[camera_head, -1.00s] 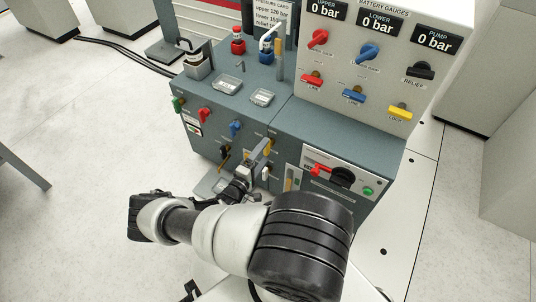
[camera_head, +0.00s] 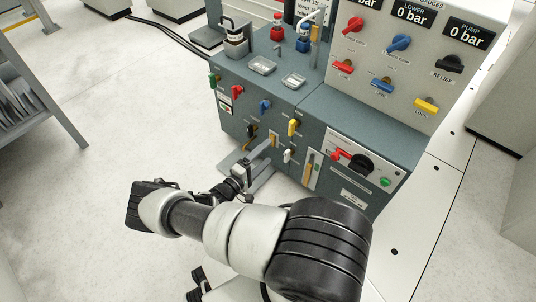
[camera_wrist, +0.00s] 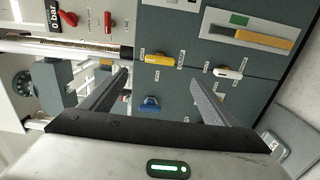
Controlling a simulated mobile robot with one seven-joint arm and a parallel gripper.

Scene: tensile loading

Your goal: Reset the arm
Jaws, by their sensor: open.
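My gripper (camera_wrist: 160,95) is open and empty in the wrist view, its two grey fingers spread apart with the cabinet front beyond them. A yellow handle (camera_wrist: 157,59) and a blue handle (camera_wrist: 151,103) show between the fingers, and a white handle (camera_wrist: 228,73) shows near the right finger. In the head view my gripper (camera_head: 258,155) is small, in front of the lower cabinet (camera_head: 232,128). I cannot tell its exact distance from the panel there.
The gauge panel (camera_head: 395,75) stands on the cabinet, with red, blue, black and yellow handles. A red-and-black switch (camera_head: 355,162) is on the lower right front. A grey rack (camera_head: 25,95) stands at far left. Floor (camera_head: 120,110) between them is clear.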

